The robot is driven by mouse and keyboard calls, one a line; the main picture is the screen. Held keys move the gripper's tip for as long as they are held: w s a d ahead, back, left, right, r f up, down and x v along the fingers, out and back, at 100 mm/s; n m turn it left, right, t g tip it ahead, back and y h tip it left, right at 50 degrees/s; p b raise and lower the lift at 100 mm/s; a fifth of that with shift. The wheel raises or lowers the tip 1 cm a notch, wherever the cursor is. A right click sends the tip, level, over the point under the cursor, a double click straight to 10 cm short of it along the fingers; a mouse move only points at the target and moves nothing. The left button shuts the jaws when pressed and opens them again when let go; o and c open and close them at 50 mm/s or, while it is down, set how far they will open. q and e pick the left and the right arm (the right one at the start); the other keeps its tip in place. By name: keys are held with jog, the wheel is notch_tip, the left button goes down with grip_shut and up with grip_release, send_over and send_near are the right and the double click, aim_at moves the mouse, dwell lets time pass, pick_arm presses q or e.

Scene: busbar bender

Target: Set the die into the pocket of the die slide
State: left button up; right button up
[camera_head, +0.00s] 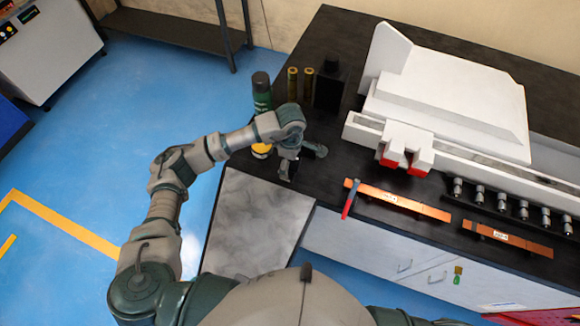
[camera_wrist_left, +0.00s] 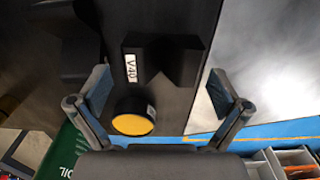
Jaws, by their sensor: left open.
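The die, a black block with a V-shaped notch and a white "V40" label (camera_wrist_left: 165,62), lies on the dark bench top in the left wrist view. My left gripper (camera_wrist_left: 161,90) is open above it, with one finger to each side and no visible contact. In the head view my left gripper (camera_head: 300,162) is low over the bench near its front left corner, and the arm hides most of the die. The white bender (camera_head: 450,95) stands to the right, with a white block and red parts (camera_head: 405,160) at its front. I cannot make out the die slide's pocket. My right gripper is out of view.
A yellow-topped can (camera_wrist_left: 133,123) stands close to the die and my fingers. A green bottle (camera_head: 262,92), two brass cylinders (camera_head: 293,84) and a black block (camera_head: 328,92) stand behind. A red-handled tool (camera_head: 350,198) and orange bars (camera_head: 398,199) lie to the right.

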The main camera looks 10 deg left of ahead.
aim_at(290, 169)
pick_arm(q)
jog(key=shift+a+f+p, duration=0.1)
jog(key=shift+f+p, duration=0.2)
jog(key=shift+f, duration=1.4)
jog(key=c, duration=1.3)
jog(key=shift+r, duration=0.1)
jog(key=shift+c, duration=1.4)
jog(key=shift+r, duration=0.1)
